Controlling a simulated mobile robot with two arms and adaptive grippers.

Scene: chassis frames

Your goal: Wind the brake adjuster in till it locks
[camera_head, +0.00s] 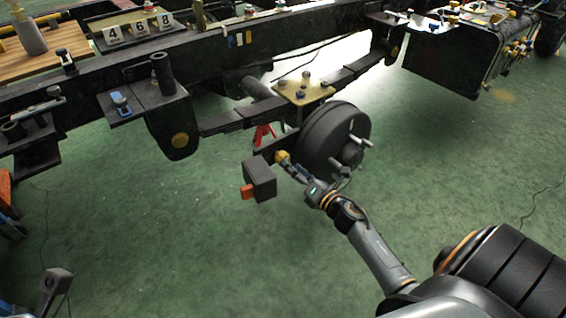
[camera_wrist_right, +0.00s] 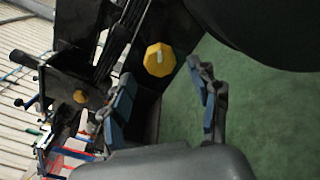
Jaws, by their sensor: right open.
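The brake adjuster appears to be the yellow faceted knob (camera_head: 282,157) beside the dark brake drum (camera_head: 325,140), at the end of a dark arm. In the right wrist view the knob (camera_wrist_right: 159,60) has a pale mark on its face and lies just beyond the fingertips, between their lines. My right gripper (camera_head: 288,166) reaches up to it from the lower right. Its two blue-grey fingers (camera_wrist_right: 164,78) are spread and empty, with a gap showing before the knob. Contact with the knob cannot be made out. My left gripper is in neither view.
A dark box (camera_head: 260,176) with an orange tab (camera_head: 247,192) is left of the knob, close to my gripper. The chassis rail (camera_head: 210,65) runs across above. A red stand (camera_head: 263,134) is behind. The green floor (camera_head: 170,240) in front is mostly clear.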

